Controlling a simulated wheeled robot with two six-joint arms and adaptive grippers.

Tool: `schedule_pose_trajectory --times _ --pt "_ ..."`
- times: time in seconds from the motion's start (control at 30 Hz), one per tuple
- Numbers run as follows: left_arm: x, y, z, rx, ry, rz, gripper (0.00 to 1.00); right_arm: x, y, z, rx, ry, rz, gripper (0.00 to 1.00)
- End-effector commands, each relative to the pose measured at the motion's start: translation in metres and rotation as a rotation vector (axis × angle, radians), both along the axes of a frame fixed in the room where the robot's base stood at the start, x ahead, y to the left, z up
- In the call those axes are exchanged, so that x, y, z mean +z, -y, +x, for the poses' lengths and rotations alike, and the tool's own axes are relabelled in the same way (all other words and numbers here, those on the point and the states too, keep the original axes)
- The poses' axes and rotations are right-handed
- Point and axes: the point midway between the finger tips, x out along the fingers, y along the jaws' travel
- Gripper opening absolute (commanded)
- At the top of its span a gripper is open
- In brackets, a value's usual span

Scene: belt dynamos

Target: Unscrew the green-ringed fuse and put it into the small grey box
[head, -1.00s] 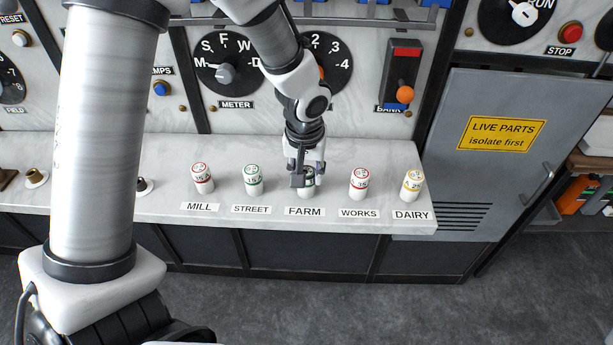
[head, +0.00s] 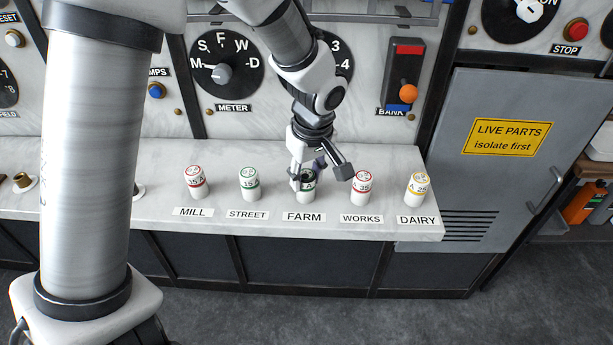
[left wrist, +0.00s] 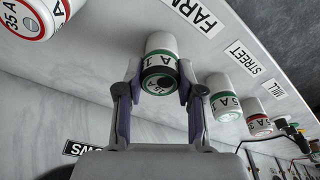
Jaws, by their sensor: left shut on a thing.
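The fuse at the FARM label (head: 305,193) is a white cylinder with a dark-looking top and a green ring. It stands upright at its place on the marble ledge. In the left wrist view the fuse (left wrist: 162,52) is between the two fingers, its marked end towards the camera. My left gripper (head: 308,178) comes down on it from above and is shut on its upper part; it also shows in the left wrist view (left wrist: 160,88). Another green-ringed fuse (head: 250,184) stands at STREET. I see no small grey box. My right gripper is not in view.
Red-ringed fuses stand at MILL (head: 195,182) and WORKS (head: 362,188), the latter close to my left gripper. A yellow-ringed fuse (head: 416,189) stands at DAIRY. The upright panel with the METER dial (head: 222,74) rises behind the ledge. A grey cabinet (head: 490,185) stands at right.

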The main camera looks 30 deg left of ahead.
Motion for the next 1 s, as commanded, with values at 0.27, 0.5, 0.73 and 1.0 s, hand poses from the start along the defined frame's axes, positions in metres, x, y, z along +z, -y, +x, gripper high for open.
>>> schedule_pose_trajectory --times 0.27,0.5,0.73,1.0 --pt "-0.001 0.0 -0.001 -0.003 -0.003 0.0 0.66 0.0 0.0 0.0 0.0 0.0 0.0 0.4" --pt "0.005 0.0 0.0 -0.005 0.001 0.001 0.66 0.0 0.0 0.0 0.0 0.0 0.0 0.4" --pt "0.053 0.007 -0.002 -0.004 0.004 0.001 0.66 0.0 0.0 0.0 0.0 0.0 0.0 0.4" --pt "0.11 0.015 -0.007 -0.003 0.0 0.0 0.66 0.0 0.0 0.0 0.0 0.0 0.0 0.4"
